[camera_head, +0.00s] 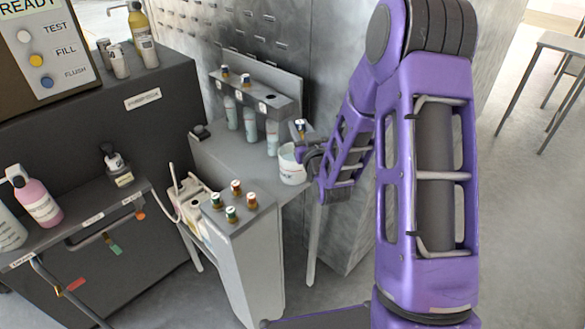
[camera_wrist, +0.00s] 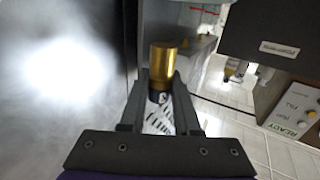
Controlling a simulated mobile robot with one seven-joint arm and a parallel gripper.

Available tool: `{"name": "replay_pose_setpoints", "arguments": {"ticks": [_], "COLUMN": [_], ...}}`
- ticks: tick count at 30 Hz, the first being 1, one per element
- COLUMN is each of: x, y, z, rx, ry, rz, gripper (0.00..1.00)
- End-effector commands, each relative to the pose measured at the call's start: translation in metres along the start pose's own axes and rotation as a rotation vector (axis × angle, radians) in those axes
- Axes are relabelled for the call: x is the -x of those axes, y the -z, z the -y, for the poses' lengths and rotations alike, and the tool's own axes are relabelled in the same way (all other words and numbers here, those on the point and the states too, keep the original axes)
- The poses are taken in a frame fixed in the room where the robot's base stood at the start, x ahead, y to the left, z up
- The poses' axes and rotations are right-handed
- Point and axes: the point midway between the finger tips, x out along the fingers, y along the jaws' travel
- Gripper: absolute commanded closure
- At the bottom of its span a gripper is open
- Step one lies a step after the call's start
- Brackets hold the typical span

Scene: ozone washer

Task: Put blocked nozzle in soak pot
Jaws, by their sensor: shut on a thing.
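My gripper (camera_wrist: 160,92) is shut on a nozzle with a brass-coloured body (camera_wrist: 163,66) and a dark band. In the head view my gripper (camera_head: 307,150) is at the right of the grey counter, by the rim of a white pot (camera_head: 292,173) with dark, partly hidden lettering, which looks like the soak pot. A small nozzle (camera_head: 300,126) with a dark and white top shows just above the pot and gripper; it appears to be the held one. I cannot tell whether it touches the pot. My gripper partly covers the pot's right side.
A grey rack (camera_head: 252,93) holds two nozzles above pale bottles. Several red- and green-topped nozzles (camera_head: 231,213) stand on a grey cabinet in front. A control panel (camera_head: 47,50) is at upper left. A pink bottle (camera_head: 42,207) stands on the left shelf. A metal wall is behind my arm.

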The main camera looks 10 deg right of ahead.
Motion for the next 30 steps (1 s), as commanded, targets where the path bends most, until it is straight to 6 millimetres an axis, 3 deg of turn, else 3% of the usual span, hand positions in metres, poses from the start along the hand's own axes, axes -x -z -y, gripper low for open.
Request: {"name": "replay_pose_setpoints", "arguments": {"ticks": [5,14,15,21,30], "x": [-0.0002,-0.0001,-0.0001,0.0000,0.0014], "y": [-0.0127,-0.0141,-0.0141,-0.0142,-0.0146], "z": [-0.0001,0.0000,0.0000,0.0000,0.0000], "rx": [0.000,0.000,0.000,0.000,0.000], "ry": [0.000,0.000,0.000,0.000,0.000], "rz": [-0.002,-0.002,-0.002,-0.002,-0.001], "gripper": [1.00,1.00,0.68,0.35,0.35]}}
